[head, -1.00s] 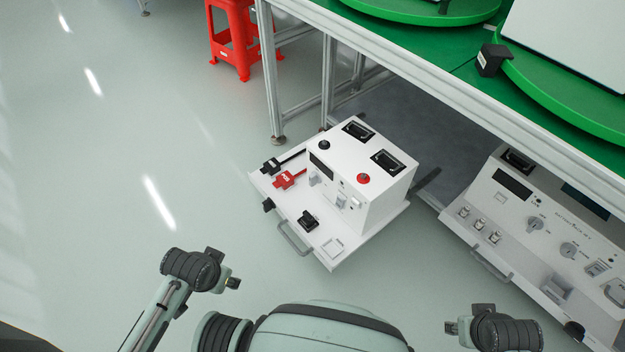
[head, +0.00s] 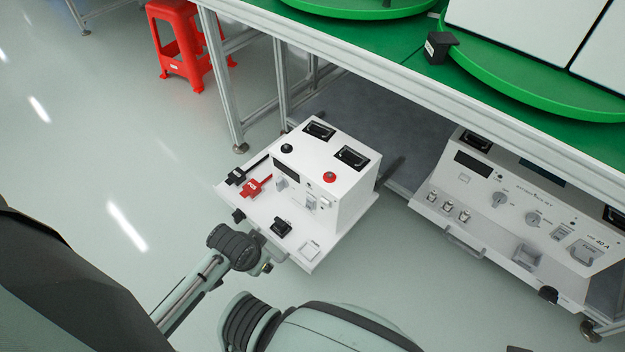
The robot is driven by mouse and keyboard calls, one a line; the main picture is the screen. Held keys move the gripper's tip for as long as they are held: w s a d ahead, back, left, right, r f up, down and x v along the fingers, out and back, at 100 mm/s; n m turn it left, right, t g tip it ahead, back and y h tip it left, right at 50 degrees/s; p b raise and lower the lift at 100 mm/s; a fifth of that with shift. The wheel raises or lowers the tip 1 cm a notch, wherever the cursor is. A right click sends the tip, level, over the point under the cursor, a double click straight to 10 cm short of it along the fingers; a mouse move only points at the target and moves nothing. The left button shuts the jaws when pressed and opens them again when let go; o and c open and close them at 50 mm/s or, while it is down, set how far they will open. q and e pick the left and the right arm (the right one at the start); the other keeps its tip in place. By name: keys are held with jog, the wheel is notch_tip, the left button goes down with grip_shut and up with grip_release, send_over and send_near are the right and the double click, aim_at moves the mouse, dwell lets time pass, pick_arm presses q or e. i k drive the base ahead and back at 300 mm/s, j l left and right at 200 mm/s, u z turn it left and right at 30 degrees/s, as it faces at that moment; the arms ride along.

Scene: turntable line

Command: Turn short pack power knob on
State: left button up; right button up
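A white box-shaped power unit (head: 345,197), which seems to be the short pack, stands on a white pulled-out tray (head: 311,262) low beside the bench. Its front panel has a dark display, a grey knob-like part (head: 281,183) at the left and small switches farther right. The parts are too small to tell which is the power knob or how it is set. My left gripper (head: 266,267) is low at the tray's front edge, mostly hidden behind its wrist; its fingers cannot be made out. My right gripper is out of view.
Black (head: 236,176) and red (head: 256,187) plugs and a black block (head: 281,227) lie on the tray. A larger white panel (head: 515,215) with dials stands right, under the green-topped bench (head: 390,50). A red stool (head: 188,45) stands behind. The left floor is clear.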

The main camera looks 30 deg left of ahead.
aim_at(281, 182)
jog(key=j+z, duration=0.35)
jog(key=j, duration=0.15)
jog(key=k+j+z, duration=0.1)
jog(key=j+z, duration=0.3)
jog(key=j, duration=0.15)
jog(key=k+j+z, duration=0.1)
jog(key=j, duration=0.25)
jog(key=j+z, duration=0.1)
jog(key=j, duration=0.3)
jog(key=k+j+z, duration=0.15)
jog(key=j, duration=0.2)
jog(key=k+j, duration=0.15)
jog(key=j, duration=0.2)
jog(key=k+j, duration=0.1)
jog(key=j, duration=0.25)
jog(key=k+j, duration=0.15)
jog(key=j, duration=0.2)
jog(key=z, duration=0.05)
